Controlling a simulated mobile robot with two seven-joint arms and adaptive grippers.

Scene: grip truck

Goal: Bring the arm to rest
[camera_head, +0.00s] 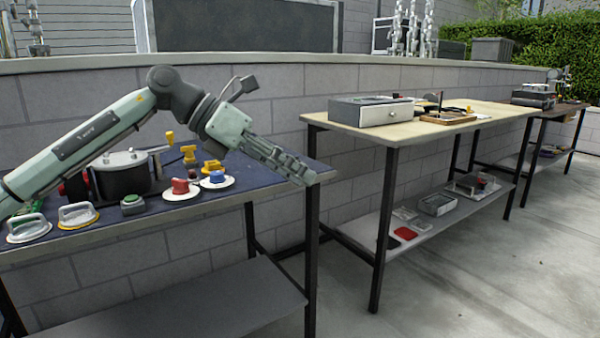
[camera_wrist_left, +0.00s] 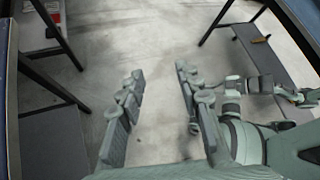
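My left arm reaches in from the left in the head view, above the blue-topped table (camera_head: 262,182). I cannot make out my right gripper in either view; links of my own body show at the right of the wrist view.
A wooden table (camera_head: 470,122) with a drawer box (camera_head: 372,110) stands to the right. Concrete floor (camera_head: 480,260) is clear in front.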

